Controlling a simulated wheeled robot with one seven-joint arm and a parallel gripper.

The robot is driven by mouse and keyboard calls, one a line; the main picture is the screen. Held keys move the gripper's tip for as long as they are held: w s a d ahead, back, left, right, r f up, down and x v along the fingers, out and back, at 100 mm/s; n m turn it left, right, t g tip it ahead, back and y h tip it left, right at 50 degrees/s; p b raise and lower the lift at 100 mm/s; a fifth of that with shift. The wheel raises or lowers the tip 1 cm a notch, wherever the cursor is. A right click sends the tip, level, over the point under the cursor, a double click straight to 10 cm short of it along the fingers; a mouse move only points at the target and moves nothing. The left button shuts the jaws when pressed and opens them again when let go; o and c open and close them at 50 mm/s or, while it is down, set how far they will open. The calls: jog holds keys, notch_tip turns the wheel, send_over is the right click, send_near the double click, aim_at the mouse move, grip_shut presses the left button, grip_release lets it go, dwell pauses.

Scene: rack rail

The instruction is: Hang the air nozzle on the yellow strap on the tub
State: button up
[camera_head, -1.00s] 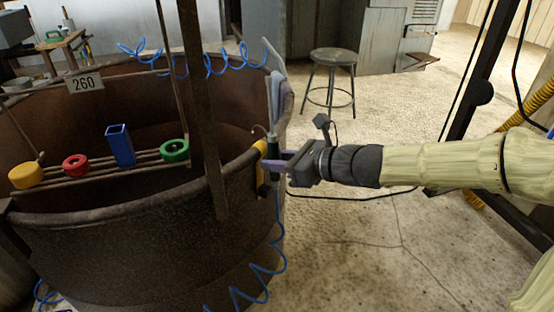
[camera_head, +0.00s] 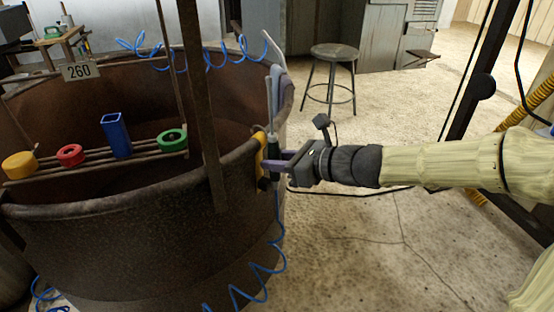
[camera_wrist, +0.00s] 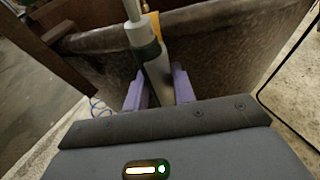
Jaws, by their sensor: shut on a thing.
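The tub (camera_head: 130,240) is a large dark brown round vessel with its rim at the left of the head view. The yellow strap (camera_head: 261,156) hangs over the tub's right rim. The air nozzle (camera_head: 273,150) has a dark green body and a grey tube pointing up; it stands roughly upright right beside the strap. My gripper (camera_head: 282,165) is shut on the nozzle, its purple fingers on either side of it. In the wrist view the nozzle (camera_wrist: 150,52) sits between the fingers (camera_wrist: 157,90), with a bit of the yellow strap (camera_wrist: 156,24) behind it. Whether nozzle and strap touch is unclear.
A blue coiled hose (camera_head: 258,272) runs down the tub's outside. A bar rack inside the tub carries a yellow ring (camera_head: 20,165), a red ring (camera_head: 70,155), a blue square tube (camera_head: 116,137) and a green ring (camera_head: 172,140). A stool (camera_head: 332,54) stands behind; floor right is open.

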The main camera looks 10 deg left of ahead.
jog(key=shift+f, duration=0.1)
jog(key=shift+f+b, duration=0.6)
jog(key=shift+b, duration=0.05)
jog(key=o, duration=0.8)
